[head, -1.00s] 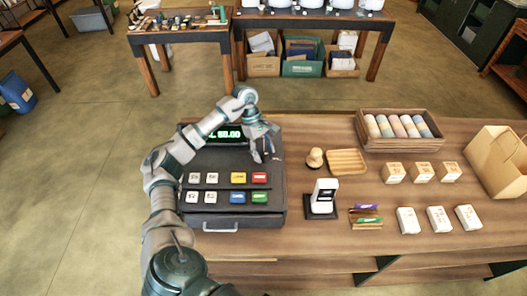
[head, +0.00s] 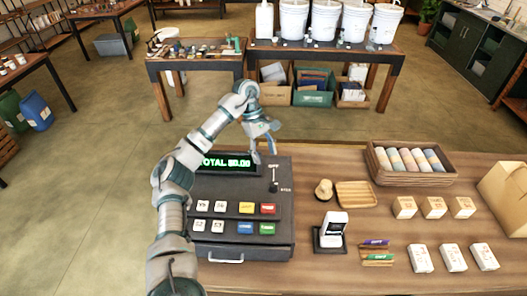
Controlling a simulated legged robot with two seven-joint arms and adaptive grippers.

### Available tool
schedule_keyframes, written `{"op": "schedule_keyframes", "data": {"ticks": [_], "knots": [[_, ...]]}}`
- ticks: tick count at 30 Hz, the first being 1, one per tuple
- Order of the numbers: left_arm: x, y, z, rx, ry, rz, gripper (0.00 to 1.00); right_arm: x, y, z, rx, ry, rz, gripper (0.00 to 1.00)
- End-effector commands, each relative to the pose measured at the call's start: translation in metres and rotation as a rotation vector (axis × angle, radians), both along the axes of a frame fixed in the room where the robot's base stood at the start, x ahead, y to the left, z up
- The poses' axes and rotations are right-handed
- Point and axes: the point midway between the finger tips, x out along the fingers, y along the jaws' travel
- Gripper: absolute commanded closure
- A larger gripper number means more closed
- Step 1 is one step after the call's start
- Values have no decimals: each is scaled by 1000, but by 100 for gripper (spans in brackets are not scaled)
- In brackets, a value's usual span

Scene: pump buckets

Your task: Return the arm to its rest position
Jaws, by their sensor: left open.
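My left arm comes in from the lower left and reaches up over the left side of the cash register (head: 240,213). My left gripper (head: 262,150) is open and empty, pointing down above the register's upper right part, near the lever (head: 273,182). It looks apart from the register, though the exact height is hard to tell. The register's green display (head: 226,162) reads a total of $0.00. My right gripper is not in view.
The wooden counter (head: 340,265) holds a card reader (head: 331,233), a small wooden tray (head: 356,194), a crate of rolls (head: 412,163), several small boxes and a paper bag (head: 508,194). White buckets (head: 294,18) stand on a back table. Open floor lies left of the counter.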

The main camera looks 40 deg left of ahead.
Motion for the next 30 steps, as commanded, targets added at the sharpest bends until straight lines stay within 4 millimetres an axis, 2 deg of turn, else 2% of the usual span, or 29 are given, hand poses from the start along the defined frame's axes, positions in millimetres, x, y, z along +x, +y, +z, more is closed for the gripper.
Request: {"op": "schedule_keyframes", "data": {"ticks": [22,30], "knots": [[0,2,8,0,-1,1,40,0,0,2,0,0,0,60],[-2,2,58,0,-11,2,40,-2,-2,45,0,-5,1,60]]}}
